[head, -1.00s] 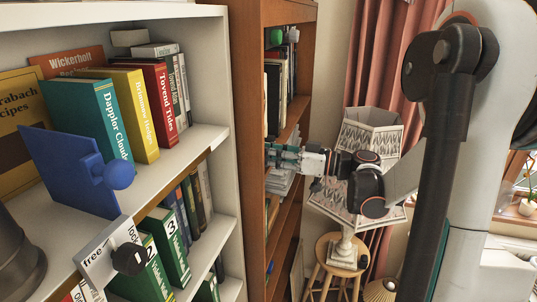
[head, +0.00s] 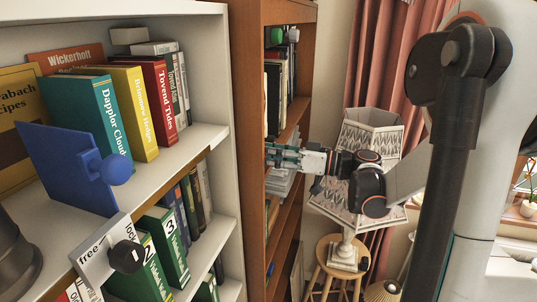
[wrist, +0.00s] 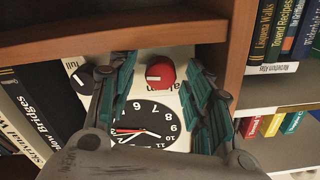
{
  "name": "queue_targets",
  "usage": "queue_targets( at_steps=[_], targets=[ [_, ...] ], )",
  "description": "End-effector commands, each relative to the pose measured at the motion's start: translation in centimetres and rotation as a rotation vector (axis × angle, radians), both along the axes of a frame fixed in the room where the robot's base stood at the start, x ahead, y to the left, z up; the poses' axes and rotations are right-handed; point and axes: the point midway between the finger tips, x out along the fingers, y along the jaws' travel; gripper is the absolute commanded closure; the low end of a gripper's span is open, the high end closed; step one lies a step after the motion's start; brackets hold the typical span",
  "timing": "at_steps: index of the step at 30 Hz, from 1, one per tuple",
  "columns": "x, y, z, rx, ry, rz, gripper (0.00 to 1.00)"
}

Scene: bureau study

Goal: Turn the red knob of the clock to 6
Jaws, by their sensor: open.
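The clock shows in the wrist view as a white panel with a black round dial (wrist: 145,125) that has white numerals and a red hand. Its red knob (wrist: 160,73), with a white mark on its face, sits above the dial. My gripper (wrist: 160,88) is open, with one teal finger on each side of the knob and apart from it. In the head view my gripper (head: 284,155) reaches into the brown bookcase, and the clock cannot be made out there.
A brown shelf board (wrist: 110,30) runs above, and a side board (wrist: 240,60) stands close on the right. Books (wrist: 40,110) stand on the left. The lamp (head: 372,140) is behind my arm.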

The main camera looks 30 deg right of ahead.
Motion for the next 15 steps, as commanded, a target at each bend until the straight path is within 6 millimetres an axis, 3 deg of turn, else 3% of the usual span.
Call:
queue_targets(
  at_steps=[5, 15],
  targets=[
    [-1.0, -1.2, 0.0, 0.0, 0.0, -0.003, 0.54],
    [-5.8, -6.0, 0.0, 0.0, 0.0, -0.005, 0.54]
  ],
)
